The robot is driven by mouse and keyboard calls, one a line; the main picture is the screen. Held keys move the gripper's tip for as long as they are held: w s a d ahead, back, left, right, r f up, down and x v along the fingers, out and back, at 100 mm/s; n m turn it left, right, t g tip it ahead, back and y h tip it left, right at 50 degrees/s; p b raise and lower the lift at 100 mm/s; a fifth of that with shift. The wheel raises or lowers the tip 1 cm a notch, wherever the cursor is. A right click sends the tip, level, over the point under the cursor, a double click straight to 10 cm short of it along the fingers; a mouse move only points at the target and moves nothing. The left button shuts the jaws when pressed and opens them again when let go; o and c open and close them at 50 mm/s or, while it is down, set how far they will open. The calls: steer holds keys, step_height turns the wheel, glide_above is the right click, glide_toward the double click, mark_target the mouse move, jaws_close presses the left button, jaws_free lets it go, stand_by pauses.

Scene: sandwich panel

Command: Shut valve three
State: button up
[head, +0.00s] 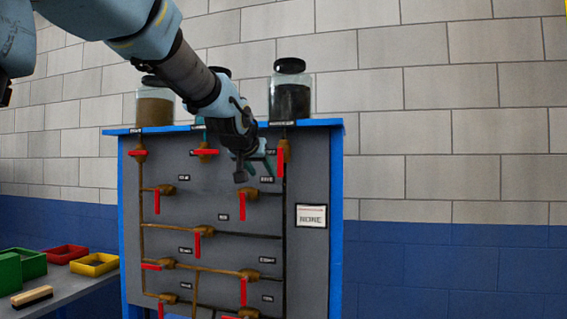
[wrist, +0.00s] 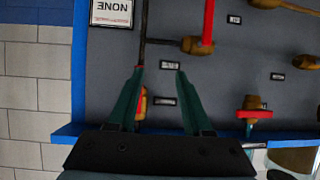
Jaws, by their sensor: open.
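The grey valve panel (head: 215,225) carries several brass valves with red handles on dark and copper pipes. Its small labels are too blurred for me to tell which valve is three. My gripper (head: 265,167) is open and empty in front of the upper right of the panel, just left of the top-right valve (head: 282,152). That valve's red handle hangs vertically along its pipe. In the wrist view, which is upside down, the two green fingers of my gripper (wrist: 160,72) are spread. The top-right valve (wrist: 143,102) shows partly hidden behind the left finger.
The top-left (head: 141,153) and top-middle (head: 205,152) valves have horizontal handles. The second-row right valve (head: 243,208) has a vertical handle. Jars, including a dark one (head: 290,98), stand on the panel's blue top. A side table (head: 70,284) holds coloured bins at left.

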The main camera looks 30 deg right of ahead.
mark_target(281, 165)
steer(key=s+d+r+h, duration=0.1)
steer(key=d+r, duration=0.2)
steer(key=r, duration=0.1)
steer(key=shift+m, duration=0.3)
steer(key=p+x, duration=0.1)
steer(key=x, duration=0.9)
steer(key=shift+w+d, duration=0.15)
steer(key=shift+d, duration=0.1)
jaws_close()
stand_by(0.8)
